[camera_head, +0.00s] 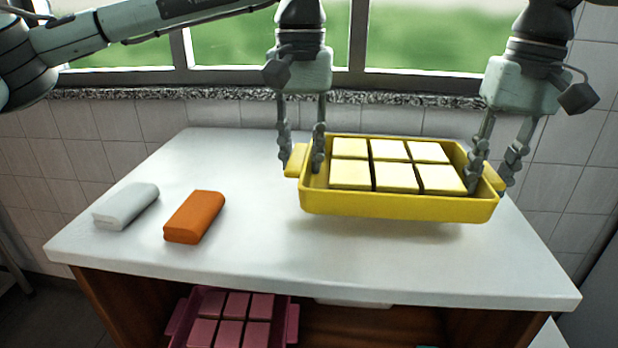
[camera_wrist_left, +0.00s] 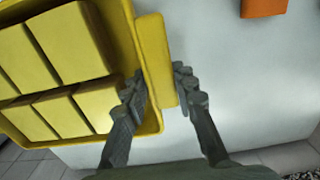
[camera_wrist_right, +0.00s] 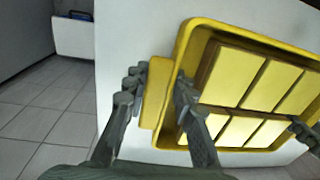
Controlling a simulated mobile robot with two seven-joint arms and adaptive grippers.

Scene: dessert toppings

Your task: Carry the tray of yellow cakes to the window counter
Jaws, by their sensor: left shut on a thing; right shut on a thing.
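The yellow tray (camera_head: 400,207) holds several pale yellow cakes (camera_head: 395,177) in two rows. It is held above the right part of the white counter (camera_head: 250,250) below the window, with a shadow under it. My left gripper (camera_head: 302,165) is shut on the tray's left handle, one finger inside the wall and one outside; the left wrist view shows this handle (camera_wrist_left: 155,60) between the fingers. My right gripper (camera_head: 490,185) is shut on the right handle, which also shows in the right wrist view (camera_wrist_right: 157,95).
A white folded cloth or block (camera_head: 126,206) and an orange one (camera_head: 194,216) lie on the counter's left half. A pink tray (camera_head: 172,318) of pink cakes sits on a shelf below the counter. A granite sill (camera_head: 230,94) runs behind.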

